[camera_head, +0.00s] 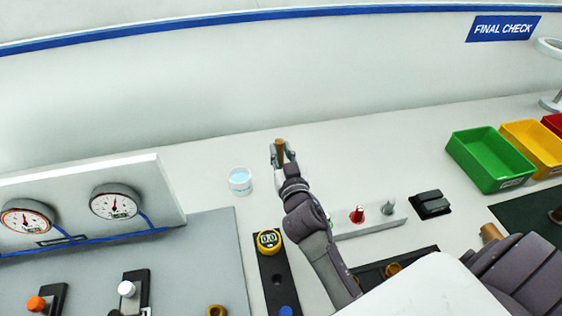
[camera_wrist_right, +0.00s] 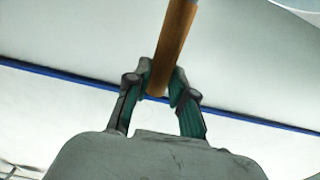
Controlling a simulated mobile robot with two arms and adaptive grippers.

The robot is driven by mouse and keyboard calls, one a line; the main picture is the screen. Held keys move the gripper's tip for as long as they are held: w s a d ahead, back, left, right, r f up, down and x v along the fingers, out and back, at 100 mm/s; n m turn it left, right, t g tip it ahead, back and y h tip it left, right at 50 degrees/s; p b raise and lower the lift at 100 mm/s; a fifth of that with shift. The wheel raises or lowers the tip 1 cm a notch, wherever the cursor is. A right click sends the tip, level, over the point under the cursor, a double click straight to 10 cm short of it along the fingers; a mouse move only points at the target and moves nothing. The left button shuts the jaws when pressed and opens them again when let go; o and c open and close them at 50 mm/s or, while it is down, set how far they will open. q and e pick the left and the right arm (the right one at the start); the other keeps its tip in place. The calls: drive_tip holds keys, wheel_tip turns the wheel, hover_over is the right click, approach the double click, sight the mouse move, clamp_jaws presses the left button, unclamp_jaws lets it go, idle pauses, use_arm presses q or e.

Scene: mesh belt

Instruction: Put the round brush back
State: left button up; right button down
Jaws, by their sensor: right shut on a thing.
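My right gripper (camera_head: 284,153) is at the middle of the head view, over the white worktop. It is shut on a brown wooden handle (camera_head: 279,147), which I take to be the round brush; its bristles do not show. In the right wrist view, the handle (camera_wrist_right: 174,45) rises out of the top edge, with its lower end between the fingertips (camera_wrist_right: 161,86). A white cup (camera_head: 240,181) with light blue contents stands on the worktop to the left of the gripper. My left gripper is not in view.
A gauge panel (camera_head: 165,195) stands at left. A dark strip with a yellow-ringed dial (camera_head: 268,240) lies below the cup. Right of my arm are a block with a red knob (camera_head: 357,214), a black device (camera_head: 431,204) and green (camera_head: 490,160) and yellow (camera_head: 533,146) bins. The back worktop is clear.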

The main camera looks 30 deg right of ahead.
sight(281, 161)
wheel_tip(281, 161, down, 3)
drive_tip(key=shift+r, duration=0.1)
drive_tip(key=shift+f+b, duration=0.3)
drive_tip(key=shift+f, duration=0.4)
drive_tip(key=c, duration=1)
unclamp_jaws()
drive_tip(key=shift+r, duration=0.1)
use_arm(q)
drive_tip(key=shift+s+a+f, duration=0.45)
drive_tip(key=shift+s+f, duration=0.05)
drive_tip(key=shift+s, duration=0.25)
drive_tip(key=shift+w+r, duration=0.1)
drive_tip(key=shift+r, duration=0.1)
use_arm(e)
drive_tip(key=shift+r, duration=0.2)
